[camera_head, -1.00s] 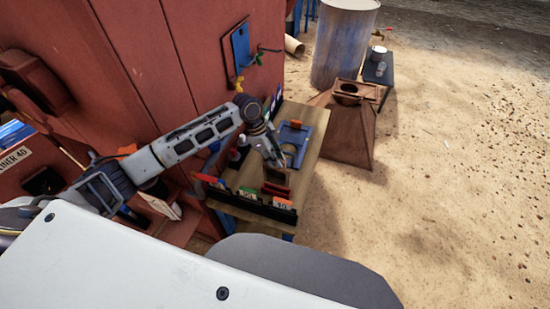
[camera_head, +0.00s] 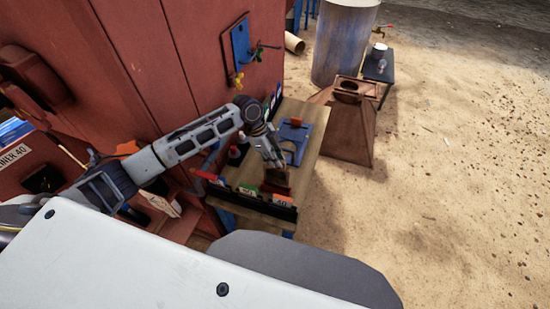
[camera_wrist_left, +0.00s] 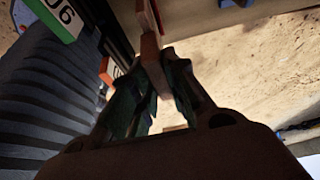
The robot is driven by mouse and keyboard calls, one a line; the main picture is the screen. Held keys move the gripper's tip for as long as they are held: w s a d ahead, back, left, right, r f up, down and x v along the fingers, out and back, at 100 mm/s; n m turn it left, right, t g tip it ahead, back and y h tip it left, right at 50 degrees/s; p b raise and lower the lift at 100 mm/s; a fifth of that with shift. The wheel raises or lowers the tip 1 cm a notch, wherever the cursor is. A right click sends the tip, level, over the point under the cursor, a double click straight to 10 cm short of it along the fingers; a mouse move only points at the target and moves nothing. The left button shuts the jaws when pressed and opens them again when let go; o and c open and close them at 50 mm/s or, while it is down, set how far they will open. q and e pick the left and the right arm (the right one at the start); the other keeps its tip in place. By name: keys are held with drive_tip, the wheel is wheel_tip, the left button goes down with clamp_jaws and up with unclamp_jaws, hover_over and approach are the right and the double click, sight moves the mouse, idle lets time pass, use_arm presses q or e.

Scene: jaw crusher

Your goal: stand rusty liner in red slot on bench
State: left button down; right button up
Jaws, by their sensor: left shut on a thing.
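My left gripper (camera_head: 277,165) is over the wooden bench (camera_head: 313,150), pointing down. It is shut on the rusty liner (camera_head: 276,184), a dark brown plate hanging below the fingers just behind a black rack (camera_head: 262,204). In the left wrist view the fingers (camera_wrist_left: 158,80) pinch the liner (camera_wrist_left: 151,50) at its end. The red slot itself cannot be made out clearly, nor whether the liner touches the bench. My right gripper is not in view.
A blue fixture (camera_head: 293,136) lies on the bench behind the gripper. A red machine wall (camera_head: 150,60) stands close on the left. A rusty hopper (camera_head: 350,130) and a metal drum (camera_head: 344,40) stand beyond. Sandy ground on the right is open.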

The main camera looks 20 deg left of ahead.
use_arm(q)
drive_tip(key=shift+f+b, duration=1.3)
drive_tip(key=shift+f, duration=2.2)
idle(1.8)
drive_tip(key=c, duration=1.3)
unclamp_jaws()
drive_tip(key=shift+s+f, duration=0.1)
drive_tip(key=shift+v, duration=6.1)
drive_tip(key=shift+d, duration=0.1)
